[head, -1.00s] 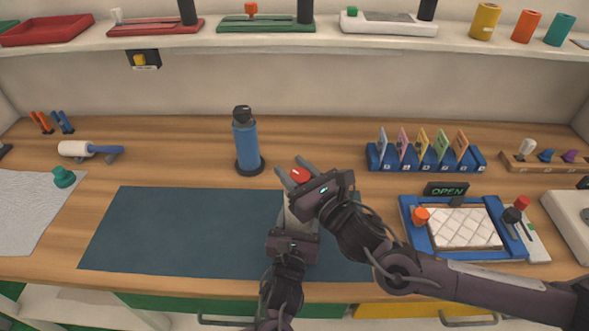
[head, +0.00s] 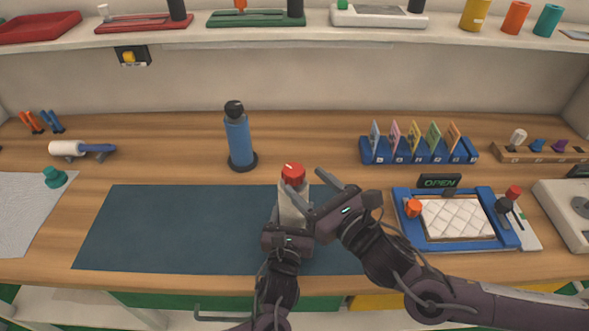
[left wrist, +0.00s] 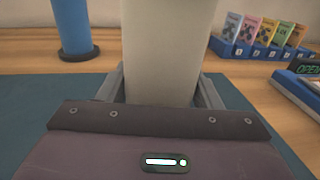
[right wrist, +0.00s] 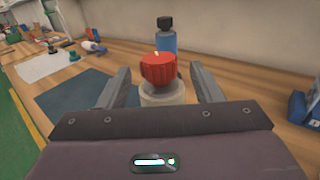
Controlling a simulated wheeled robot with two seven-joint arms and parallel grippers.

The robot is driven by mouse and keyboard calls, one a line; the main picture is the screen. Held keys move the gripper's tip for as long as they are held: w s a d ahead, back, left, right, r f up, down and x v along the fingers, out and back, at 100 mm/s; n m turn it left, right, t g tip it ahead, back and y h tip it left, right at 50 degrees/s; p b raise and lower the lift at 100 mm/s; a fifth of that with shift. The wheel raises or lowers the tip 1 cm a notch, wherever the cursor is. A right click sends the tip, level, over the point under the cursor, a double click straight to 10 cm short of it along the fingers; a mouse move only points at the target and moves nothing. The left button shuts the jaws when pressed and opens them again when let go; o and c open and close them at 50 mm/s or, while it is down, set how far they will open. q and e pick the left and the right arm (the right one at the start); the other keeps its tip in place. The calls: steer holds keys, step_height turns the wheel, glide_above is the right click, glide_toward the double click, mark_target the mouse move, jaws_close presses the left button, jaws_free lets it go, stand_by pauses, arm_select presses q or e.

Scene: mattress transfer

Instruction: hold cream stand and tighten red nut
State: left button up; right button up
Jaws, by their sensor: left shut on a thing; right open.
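The cream stand (head: 290,208) stands upright on the dark blue mat, with the red nut (head: 293,174) on its top. In the left wrist view the cream stand (left wrist: 166,50) fills the space between the fingers of my left gripper (left wrist: 167,88), which is shut on it. My right gripper (head: 322,192) is open, just right of the nut. In the right wrist view the red nut (right wrist: 158,70) shows between and beyond the spread fingers of my right gripper (right wrist: 162,88), apart from both. The stand's lower part is hidden by my left gripper in the head view.
A blue bottle (head: 239,138) stands behind the mat (head: 170,230). To the right are a blue card rack (head: 420,152) and a blue tray (head: 408,236) with a white quilted pad. The mat's left part is clear.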

arm_select(q)
steer(key=shift+r, duration=0.2)
arm_select(e)
steer(key=shift+v, duration=2.35)
arm_select(q)
steer(key=o, duration=1.8)
steer(key=shift+f, duration=0.1)
steer(key=shift+c, duration=0.2)
